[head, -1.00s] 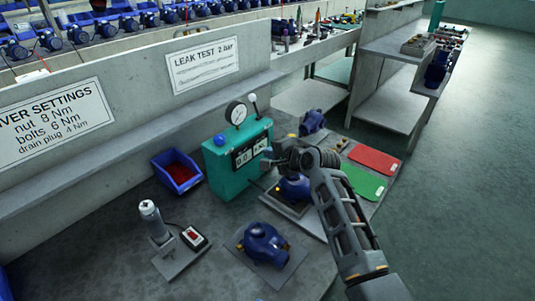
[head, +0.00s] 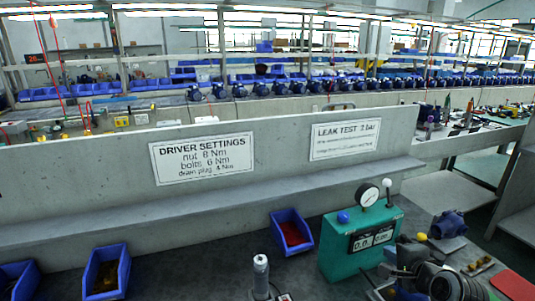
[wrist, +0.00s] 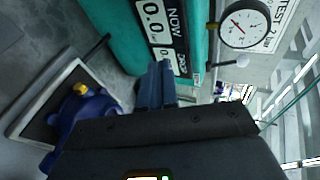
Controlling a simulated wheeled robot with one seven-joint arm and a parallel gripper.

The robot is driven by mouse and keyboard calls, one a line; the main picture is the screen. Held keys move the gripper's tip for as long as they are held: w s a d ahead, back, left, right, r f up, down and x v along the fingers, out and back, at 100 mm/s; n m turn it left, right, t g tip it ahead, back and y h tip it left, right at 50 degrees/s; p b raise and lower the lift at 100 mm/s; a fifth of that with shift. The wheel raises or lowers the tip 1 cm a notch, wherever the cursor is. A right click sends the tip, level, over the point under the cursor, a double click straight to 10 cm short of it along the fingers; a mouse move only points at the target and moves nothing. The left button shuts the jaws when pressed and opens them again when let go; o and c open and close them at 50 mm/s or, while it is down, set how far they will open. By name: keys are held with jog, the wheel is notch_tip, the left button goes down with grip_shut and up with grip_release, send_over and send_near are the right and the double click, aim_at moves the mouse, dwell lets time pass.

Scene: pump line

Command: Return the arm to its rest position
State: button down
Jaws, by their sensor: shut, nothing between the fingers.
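My gripper (head: 390,268) shows at the bottom right of the head view, in front of the teal leak tester, with part of my arm behind it at the picture's lower edge. In the wrist view its fingers (wrist: 156,88) are together with nothing between them. The teal leak tester (head: 337,262) has a round gauge, a white-knobbed lever and a display; it also shows in the wrist view (wrist: 108,18), close beyond the fingers. A blue pump (wrist: 85,115) with a yellow cap sits on a plate at the left of the wrist view, apart from the fingers.
Blue bins (head: 107,272) and a bin with red contents (head: 292,232) stand along the bench wall (head: 85,195). A grey cylindrical tool (head: 261,272) stands left of the tester. Another blue pump (head: 448,224) and a red mat (head: 513,285) lie at the right.

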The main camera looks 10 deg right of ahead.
jog(key=s+a+f+n, duration=0.2)
jog(key=s+n, duration=0.1)
jog(key=s, duration=0.6)
jog(key=s+a+f+n+h, duration=0.1)
jog(key=s+a+f+n, duration=0.15)
jog(key=s, duration=0.55)
jog(key=s+a+f+n, duration=0.2)
jog(key=s+a+n, duration=0.1)
jog(key=s, duration=0.6)
jog(key=s+a+r+n+t, duration=0.1)
jog(key=s+a+r+n, duration=0.3)
jog(key=s+r, duration=0.3)
jog(key=s+a+r+n+t+y, duration=0.1)
jog(key=s+a+r+n, duration=0.2)
jog(key=s, duration=1.2)
notch_tip(320, 180, up, 5)
jog(key=n, duration=0.2)
jog(key=shift+s+a+n+y, duration=0.2)
jog(key=shift+a+n+y, duration=0.1)
jog(key=shift+a+n, duration=0.05)
jog(key=shift+f, duration=0.1)
